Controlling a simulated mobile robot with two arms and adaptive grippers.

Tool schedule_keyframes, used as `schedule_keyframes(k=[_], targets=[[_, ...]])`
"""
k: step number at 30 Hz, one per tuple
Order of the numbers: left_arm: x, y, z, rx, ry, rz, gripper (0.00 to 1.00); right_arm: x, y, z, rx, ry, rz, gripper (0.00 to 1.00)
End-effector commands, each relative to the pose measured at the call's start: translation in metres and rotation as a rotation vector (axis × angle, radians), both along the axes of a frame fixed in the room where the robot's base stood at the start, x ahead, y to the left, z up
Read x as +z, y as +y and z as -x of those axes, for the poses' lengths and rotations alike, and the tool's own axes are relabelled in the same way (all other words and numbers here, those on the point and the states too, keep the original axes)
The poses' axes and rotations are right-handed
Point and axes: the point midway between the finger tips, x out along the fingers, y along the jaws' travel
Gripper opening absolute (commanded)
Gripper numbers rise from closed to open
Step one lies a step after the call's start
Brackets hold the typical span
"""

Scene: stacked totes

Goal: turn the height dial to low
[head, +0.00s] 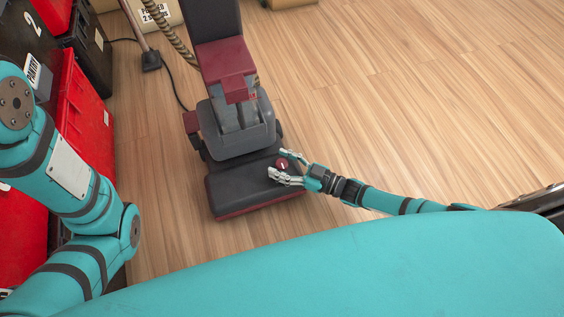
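The height dial (282,163) is a small red knob with a light mark, on top of the dark floor head of an upright vacuum (235,187). My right gripper (279,166) reaches in from the right, with its two silver fingers spread on either side of the dial. I cannot tell whether the fingers touch it. The dial's setting and any labels around it are too small to read. My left arm (70,165) is at the left edge; its gripper is out of view.
Red and black totes (85,120) are stacked along the left. A dark cord (178,88), a striped hose (170,35) and a tool with a dark foot (151,61) lie behind the vacuum. Open wood floor (420,90) spreads to the right.

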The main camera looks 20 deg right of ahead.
Motion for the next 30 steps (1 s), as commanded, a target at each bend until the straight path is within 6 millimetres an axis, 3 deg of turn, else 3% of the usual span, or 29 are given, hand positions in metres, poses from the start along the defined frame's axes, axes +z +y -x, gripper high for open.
schedule_keyframes(k=[8, 22, 30], targets=[[0.000, 0.000, -0.001, 0.000, 0.004, 0.001, 0.00, 0.000, -0.005, 0.004, -0.001, 0.000, 0.000, 0.56], [0.000, 0.000, -0.001, 0.000, 0.002, 0.000, 0.00, -0.001, -0.072, 0.065, -0.001, 0.002, 0.002, 0.56], [0.000, 0.000, -0.001, 0.000, 0.002, 0.000, 0.00, 0.000, -0.089, 0.080, -0.001, -0.001, -0.001, 0.56]])
